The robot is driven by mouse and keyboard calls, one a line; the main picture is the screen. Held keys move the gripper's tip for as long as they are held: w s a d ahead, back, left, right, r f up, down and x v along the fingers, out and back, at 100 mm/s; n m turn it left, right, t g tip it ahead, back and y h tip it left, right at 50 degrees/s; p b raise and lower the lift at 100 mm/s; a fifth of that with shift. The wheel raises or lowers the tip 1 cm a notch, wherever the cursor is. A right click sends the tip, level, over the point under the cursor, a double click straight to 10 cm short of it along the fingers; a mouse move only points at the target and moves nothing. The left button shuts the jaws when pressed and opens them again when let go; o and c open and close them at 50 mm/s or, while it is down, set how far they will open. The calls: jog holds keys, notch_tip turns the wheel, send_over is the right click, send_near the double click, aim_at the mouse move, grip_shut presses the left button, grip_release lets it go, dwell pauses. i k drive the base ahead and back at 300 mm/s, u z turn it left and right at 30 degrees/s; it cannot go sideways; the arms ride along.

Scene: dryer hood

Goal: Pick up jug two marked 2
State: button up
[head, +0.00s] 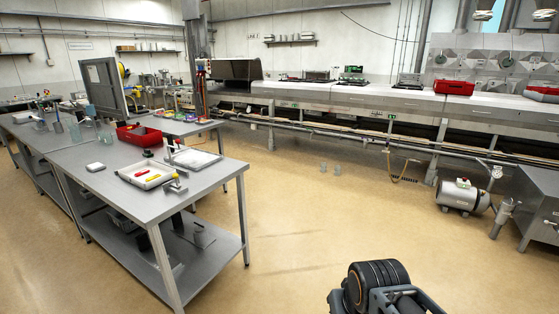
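No jug with a readable 2 shows in the head view. Several clear glass vessels (104,132) stand on the far left bench. All are too small for me to read any mark, so I cannot tell which, if any, is jug two. Part of my arm shows at the bottom right as a dark rounded joint with an orange ring. I cannot make out gripper fingers there.
A steel bench (120,195) at left carries a red crate (139,135) and a white tray (197,159). A long machine line (350,100) runs along the back. A grey compressor (463,196) stands at right. The floor (310,230) between is open.

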aim_at(323, 165)
jog(key=i, duration=8.95)
jog(key=u, duration=1.05)
jog(key=i, duration=3)
jog(key=z, duration=3.85)
